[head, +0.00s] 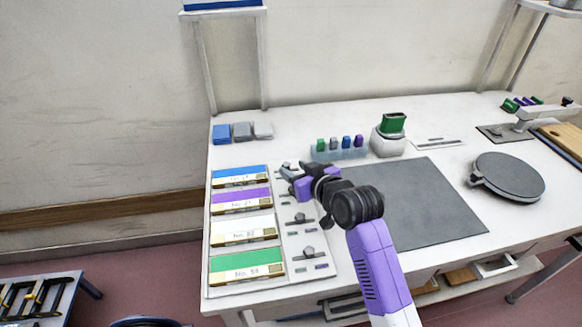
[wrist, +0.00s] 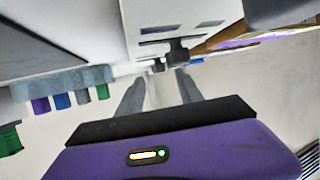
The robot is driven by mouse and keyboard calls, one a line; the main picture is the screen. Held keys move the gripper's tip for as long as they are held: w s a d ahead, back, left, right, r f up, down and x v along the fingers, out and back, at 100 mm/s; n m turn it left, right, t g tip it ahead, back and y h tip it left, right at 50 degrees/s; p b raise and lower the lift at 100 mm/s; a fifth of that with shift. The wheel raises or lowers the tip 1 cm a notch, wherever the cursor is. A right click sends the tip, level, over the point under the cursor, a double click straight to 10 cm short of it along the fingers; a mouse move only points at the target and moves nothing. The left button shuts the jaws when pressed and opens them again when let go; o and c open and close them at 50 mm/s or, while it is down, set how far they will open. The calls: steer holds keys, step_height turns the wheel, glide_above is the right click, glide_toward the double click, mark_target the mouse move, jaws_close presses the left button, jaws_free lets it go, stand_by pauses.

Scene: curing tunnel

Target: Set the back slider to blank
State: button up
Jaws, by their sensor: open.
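My gripper (head: 287,174) is at the panel's back end and largely covers the back slider there. In the wrist view my gripper (wrist: 157,75) is open, with its two grey fingers apart. A dark slider knob (wrist: 177,52) shows just past the fingertips; I cannot tell which slider it is. The small marks beside the sliders are too small to read.
Blue (head: 240,176), purple (head: 240,200), white (head: 244,231) and green (head: 245,264) boxes lie left of the panel. A rack of small coloured blocks (head: 340,154) stands close behind and right of my gripper. A dark mat (head: 425,205) lies to the right.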

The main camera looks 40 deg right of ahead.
steer(key=shift+v, duration=2.35)
steer(key=shift+w+d+r, duration=0.1)
steer(key=shift+d+r, duration=0.05)
steer(key=shift+r, duration=0.2)
step_height(320, 180, up, 5)
steer(key=s+m+t+h, duration=0.1)
steer(key=s+t+h, duration=0.1)
steer(key=t, duration=0.1)
steer(key=s+a+f+n+y, duration=0.1)
steer(key=s+a+f+y, duration=0.1)
steer(key=s+a, duration=0.5)
steer(key=s+a+f+n+y, duration=0.1)
steer(key=s+a+f+y, duration=0.1)
steer(key=s+a, duration=0.5)
steer(key=s+a+f+n+g+y, duration=0.1)
steer(key=s+a, duration=0.6)
steer(key=s, duration=0.9)
steer(key=shift+s+f+n+y, duration=0.4)
steer(key=shift+f+n, duration=0.2)
steer(key=shift+f, duration=0.3)
steer(key=shift+a, duration=0.15)
